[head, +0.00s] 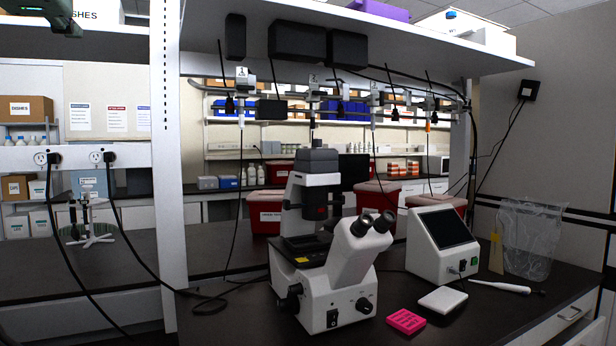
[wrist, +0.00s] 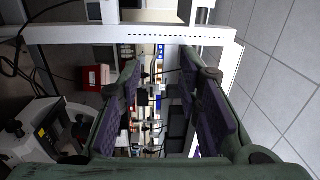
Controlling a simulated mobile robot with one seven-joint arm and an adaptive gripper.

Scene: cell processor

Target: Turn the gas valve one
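Several small gas valves with white number tags hang in a row on a rail under the overhead shelf in the head view: a left one (head: 242,77), a second (head: 314,82), a third (head: 377,90) and a right one (head: 428,101). The tags are too small to read surely, so I cannot tell which is valve one. In the sideways wrist view, parts of the valve row (wrist: 146,98) show in the distance between my fingers. My gripper (wrist: 160,108) is open, with purple pads apart and nothing between them. A green part of my arm shows at the head view's top left.
A white microscope (head: 335,262) stands on the dark bench below the valves. A white screen unit (head: 441,245), pink rack (head: 405,321) and clear bag (head: 530,240) are to its right. A white post (head: 168,150) and black cables stand left. The overhead shelf (head: 350,37) bounds the valves above.

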